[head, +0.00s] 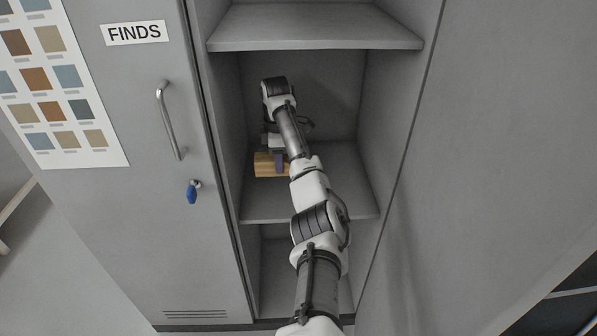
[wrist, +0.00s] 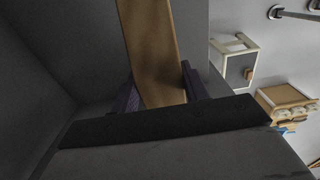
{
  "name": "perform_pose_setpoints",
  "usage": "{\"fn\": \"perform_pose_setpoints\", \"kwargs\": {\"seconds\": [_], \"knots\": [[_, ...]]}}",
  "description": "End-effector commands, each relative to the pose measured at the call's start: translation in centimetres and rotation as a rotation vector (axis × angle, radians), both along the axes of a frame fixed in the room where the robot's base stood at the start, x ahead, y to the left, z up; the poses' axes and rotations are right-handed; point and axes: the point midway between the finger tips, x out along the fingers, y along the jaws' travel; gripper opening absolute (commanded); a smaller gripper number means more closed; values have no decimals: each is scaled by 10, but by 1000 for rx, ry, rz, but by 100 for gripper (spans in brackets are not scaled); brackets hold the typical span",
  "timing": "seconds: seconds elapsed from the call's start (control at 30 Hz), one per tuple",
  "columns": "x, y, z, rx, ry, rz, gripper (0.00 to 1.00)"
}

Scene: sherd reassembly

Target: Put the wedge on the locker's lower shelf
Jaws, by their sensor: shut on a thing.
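The wedge (head: 265,166) is a tan wooden block inside the open locker, just above or on the lower shelf (head: 345,185); whether it touches the shelf I cannot tell. My gripper (head: 276,161) is shut on it, one dark finger showing against its near side. In the wrist view the wedge (wrist: 150,50) is a long brown piece between the two dark fingers of my gripper (wrist: 160,88). My arm hides part of the wedge's right end and the middle of the shelf.
An upper shelf (head: 315,28) spans the locker above my gripper. Below the lower shelf is another open bay (head: 275,270). A closed FINDS door (head: 130,200) with a handle and blue key fob is at left. The lower shelf's right side is clear.

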Motion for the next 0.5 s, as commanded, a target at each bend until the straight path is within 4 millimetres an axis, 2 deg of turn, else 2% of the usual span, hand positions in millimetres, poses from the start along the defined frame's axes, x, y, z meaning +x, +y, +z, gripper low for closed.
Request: {"fn": "perform_pose_setpoints", "kwargs": {"seconds": [0.5], "knots": [[-1, 0, -78, -1, 3, -1, 18]]}}
